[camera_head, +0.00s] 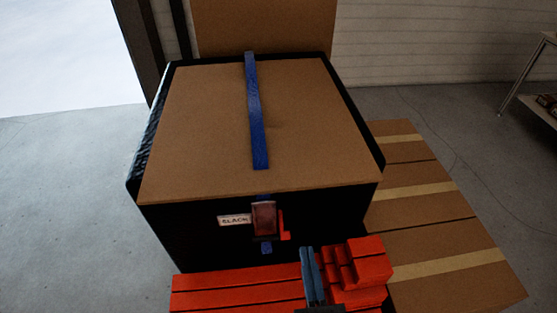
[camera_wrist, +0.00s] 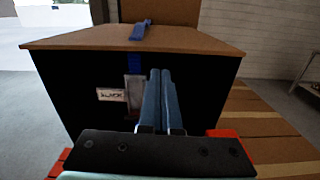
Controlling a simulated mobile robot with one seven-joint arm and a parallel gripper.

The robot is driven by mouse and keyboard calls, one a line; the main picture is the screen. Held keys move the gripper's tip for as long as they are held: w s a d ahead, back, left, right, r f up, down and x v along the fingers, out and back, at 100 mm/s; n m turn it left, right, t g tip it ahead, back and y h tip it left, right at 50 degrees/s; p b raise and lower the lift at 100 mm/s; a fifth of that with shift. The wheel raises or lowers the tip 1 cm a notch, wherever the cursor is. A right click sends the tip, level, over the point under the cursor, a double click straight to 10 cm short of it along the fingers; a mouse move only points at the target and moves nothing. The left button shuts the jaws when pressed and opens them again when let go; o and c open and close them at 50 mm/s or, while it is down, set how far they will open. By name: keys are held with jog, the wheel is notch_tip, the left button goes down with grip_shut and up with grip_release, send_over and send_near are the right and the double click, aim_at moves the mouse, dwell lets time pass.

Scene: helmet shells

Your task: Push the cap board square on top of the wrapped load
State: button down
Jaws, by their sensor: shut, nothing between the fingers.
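The cap board (camera_head: 190,130) is a flat brown sheet lying on the black wrapped load (camera_head: 165,235). Black wrap shows past its left, back and right edges, and the front edge juts out over the load's front face. In the wrist view the board (camera_wrist: 90,38) shows this front edge above the black face (camera_wrist: 70,90). A blue strap (camera_head: 256,110) lies on the board from the back edge and ends short of the front edge. My gripper (camera_head: 306,250) is shut and empty, in front of the load's front face; its blue fingers (camera_wrist: 160,72) point toward it, below the board's edge.
A label (camera_head: 234,220) and a buckle (camera_head: 264,218) are on the front face. Red slats (camera_head: 235,290) and red stepped blocks (camera_head: 365,265) lie in front. Striped brown cartons (camera_head: 430,225) are at the right. A brown panel (camera_head: 265,28) stands behind. Grey floor is clear at left.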

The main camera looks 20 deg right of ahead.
jog(key=p+x, duration=0.2)
jog(key=x, duration=1.1)
jog(key=shift+w+f+n, duration=0.25)
jog(key=shift+w+n, duration=0.05)
jog(key=shift+w, duration=0.15)
